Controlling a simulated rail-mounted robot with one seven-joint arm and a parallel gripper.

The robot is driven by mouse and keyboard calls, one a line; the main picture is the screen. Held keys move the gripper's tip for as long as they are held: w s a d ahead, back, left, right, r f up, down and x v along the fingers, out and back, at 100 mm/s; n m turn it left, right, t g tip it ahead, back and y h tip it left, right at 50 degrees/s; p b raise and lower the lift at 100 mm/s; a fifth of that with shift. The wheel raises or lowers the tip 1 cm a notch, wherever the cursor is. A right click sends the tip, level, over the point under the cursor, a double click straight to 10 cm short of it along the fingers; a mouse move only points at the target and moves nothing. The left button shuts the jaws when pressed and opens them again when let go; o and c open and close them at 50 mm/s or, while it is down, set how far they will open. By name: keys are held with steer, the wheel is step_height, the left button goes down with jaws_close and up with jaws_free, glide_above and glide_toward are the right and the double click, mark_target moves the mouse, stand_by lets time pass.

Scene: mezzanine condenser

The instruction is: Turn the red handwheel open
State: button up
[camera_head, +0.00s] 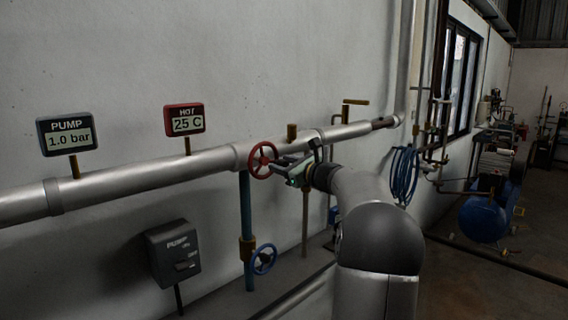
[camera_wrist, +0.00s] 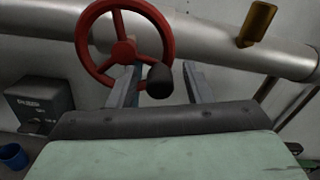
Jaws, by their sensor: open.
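The red handwheel (camera_head: 262,160) is mounted on the silver pipe near the middle of the head view. In the wrist view the red handwheel (camera_wrist: 124,50) fills the upper left, with spokes, a hub and a dark knob (camera_wrist: 160,81) at its lower right rim. My gripper (camera_head: 281,168) is just right of the wheel in the head view. In the wrist view my gripper (camera_wrist: 160,72) is open, one finger on each side of the knob. I cannot tell whether either finger touches the knob or rim.
A silver pipe (camera_head: 140,178) runs along the wall. A PUMP display (camera_head: 68,133) reads 1.0 bar and a HOT display (camera_head: 185,120) reads 25 C. A blue handwheel (camera_head: 263,259) and a grey switch box (camera_head: 172,254) sit below. A brass fitting (camera_wrist: 257,23) stands right of the wheel.

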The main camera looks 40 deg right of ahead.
steer(key=shift+c, duration=0.4)
steer(key=c, duration=0.9)
